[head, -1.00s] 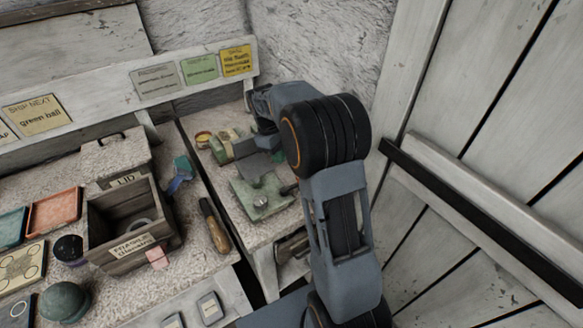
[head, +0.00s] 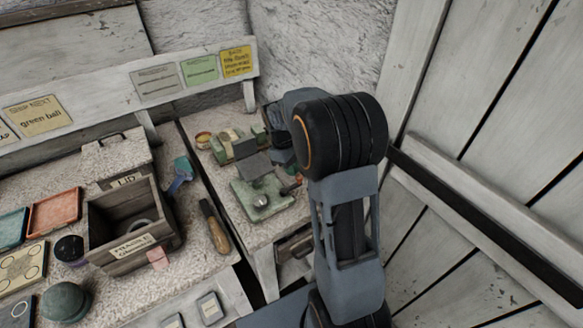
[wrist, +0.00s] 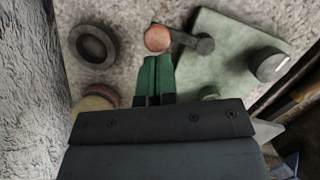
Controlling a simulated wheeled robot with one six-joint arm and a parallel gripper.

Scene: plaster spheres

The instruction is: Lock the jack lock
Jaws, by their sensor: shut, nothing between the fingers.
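A green metal base (head: 275,211) stands on the right-hand bench in the head view. It also fills the upper right of the wrist view (wrist: 232,35). A short dark lever (wrist: 186,39) with a copper-red ball knob (wrist: 157,38) reaches out past the base's left edge; it looks like the jack lock. A round dark knob (wrist: 272,66) sits on the base. My gripper (wrist: 154,62) has its green fingers together and empty. The fingertips are just below the ball in the wrist view; I cannot tell whether they touch it. My arm hides the gripper in the head view.
A dark ring (wrist: 95,45) and a round red-rimmed item (wrist: 97,97) lie left of the fingers in the wrist view. A wooden box (head: 125,262) and a wood-handled tool (head: 214,226) are on the left bench. Rough wall and a plank door (head: 500,130) bound the right.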

